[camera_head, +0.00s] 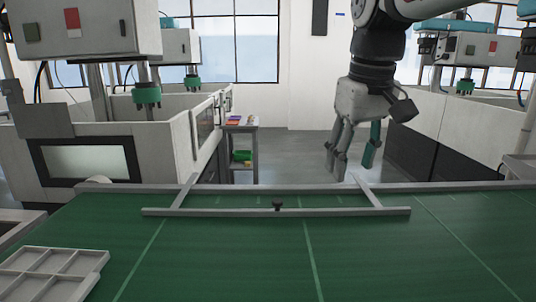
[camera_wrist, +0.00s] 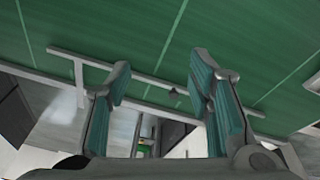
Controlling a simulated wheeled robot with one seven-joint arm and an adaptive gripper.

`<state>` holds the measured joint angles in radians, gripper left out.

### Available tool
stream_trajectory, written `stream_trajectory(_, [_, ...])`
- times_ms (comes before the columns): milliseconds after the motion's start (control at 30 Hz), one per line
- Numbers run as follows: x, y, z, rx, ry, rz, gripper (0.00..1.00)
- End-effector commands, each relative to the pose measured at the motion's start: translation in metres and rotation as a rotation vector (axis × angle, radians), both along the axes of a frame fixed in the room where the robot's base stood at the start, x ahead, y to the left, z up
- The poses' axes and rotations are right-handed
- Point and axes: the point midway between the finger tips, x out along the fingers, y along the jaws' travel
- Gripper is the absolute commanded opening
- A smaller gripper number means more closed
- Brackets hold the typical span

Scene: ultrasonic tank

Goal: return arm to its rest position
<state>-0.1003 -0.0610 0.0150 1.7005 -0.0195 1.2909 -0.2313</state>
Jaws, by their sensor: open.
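My gripper (camera_head: 353,155) hangs fingers down at the right in the head view, above the far edge of the green table (camera_head: 225,260). Its teal-padded fingers are spread apart with nothing between them. The fingers (camera_wrist: 160,88) also show in the wrist view, open, with the green table beyond them. My arm comes in from the top right. The gripper touches nothing that I can see.
A grey metal frame (camera_head: 240,212) with a small dark knob (camera_head: 277,205) lies along the table's far side. A grey compartment tray (camera_head: 53,274) sits at the front left. White machines (camera_head: 110,150) stand left and right beyond the table. The table's middle is clear.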

Motion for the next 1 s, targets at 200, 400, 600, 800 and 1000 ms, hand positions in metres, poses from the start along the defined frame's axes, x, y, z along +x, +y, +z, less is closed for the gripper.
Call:
stream_trajectory(200, [-0.078, -0.021, -0.007, 0.023, -0.047, -0.103, 0.48])
stream_trajectory(400, [-0.145, -0.034, -0.029, 0.046, -0.09, -0.195, 0.48])
stream_trajectory(600, [-0.203, -0.043, -0.061, 0.07, -0.128, -0.28, 0.48])
stream_trajectory(800, [-0.233, -0.046, -0.085, 0.086, -0.15, -0.328, 0.48])
stream_trajectory(1000, [-0.238, -0.047, -0.091, 0.09, -0.153, -0.339, 0.48])
